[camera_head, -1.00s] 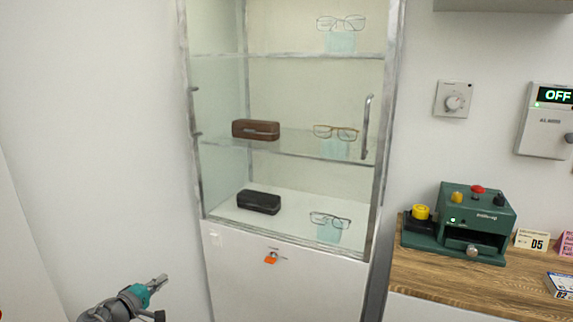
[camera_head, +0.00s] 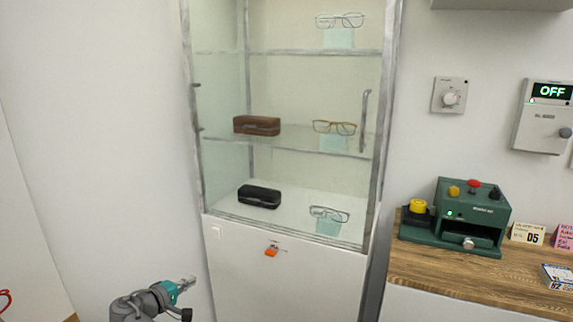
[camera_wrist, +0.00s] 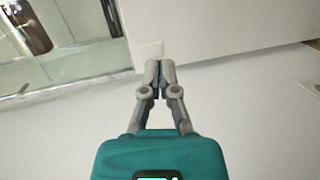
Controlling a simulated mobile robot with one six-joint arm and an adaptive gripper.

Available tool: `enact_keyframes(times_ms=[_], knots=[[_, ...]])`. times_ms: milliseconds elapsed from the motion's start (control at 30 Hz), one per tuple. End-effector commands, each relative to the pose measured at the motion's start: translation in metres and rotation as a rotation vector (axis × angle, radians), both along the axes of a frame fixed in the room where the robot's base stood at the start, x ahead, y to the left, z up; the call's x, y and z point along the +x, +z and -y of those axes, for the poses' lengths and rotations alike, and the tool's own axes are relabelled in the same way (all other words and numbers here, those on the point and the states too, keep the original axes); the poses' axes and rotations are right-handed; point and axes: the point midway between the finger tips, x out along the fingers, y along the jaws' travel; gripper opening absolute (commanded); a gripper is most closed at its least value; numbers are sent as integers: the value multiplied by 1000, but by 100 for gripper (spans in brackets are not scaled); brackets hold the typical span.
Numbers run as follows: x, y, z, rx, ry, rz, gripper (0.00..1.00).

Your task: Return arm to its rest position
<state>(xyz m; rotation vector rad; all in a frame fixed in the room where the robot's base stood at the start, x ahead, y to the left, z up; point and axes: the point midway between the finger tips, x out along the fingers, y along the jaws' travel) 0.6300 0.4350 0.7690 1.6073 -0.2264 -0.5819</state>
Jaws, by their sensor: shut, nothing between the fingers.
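My gripper (camera_head: 190,283) shows at the lower left of the head view, at the end of my grey and teal arm, in front of the white wall and the cabinet's lower left side. The wrist view also shows my gripper (camera_wrist: 160,68), with its two grey fingers together and nothing held between them. Most of my arm is below the head view's edge.
A glass-door cabinet (camera_head: 225,235) holds glasses (camera_head: 334,127) and cases, including a brown case (camera_head: 256,125) and a black case (camera_head: 259,196). An orange-tagged key (camera_head: 271,252) hangs at its lower front. A green device (camera_head: 460,225) stands on the wooden counter (camera_head: 430,267) at right.

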Motion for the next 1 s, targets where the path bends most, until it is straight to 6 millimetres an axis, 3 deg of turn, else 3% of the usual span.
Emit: enact_keyframes(times_ms=[167,500,1000], knots=[[12,-23,46,53,-73,-66,0],[24,-81,157,225,-262,-239,0],[2,-154,292,523,-522,-457,0]])
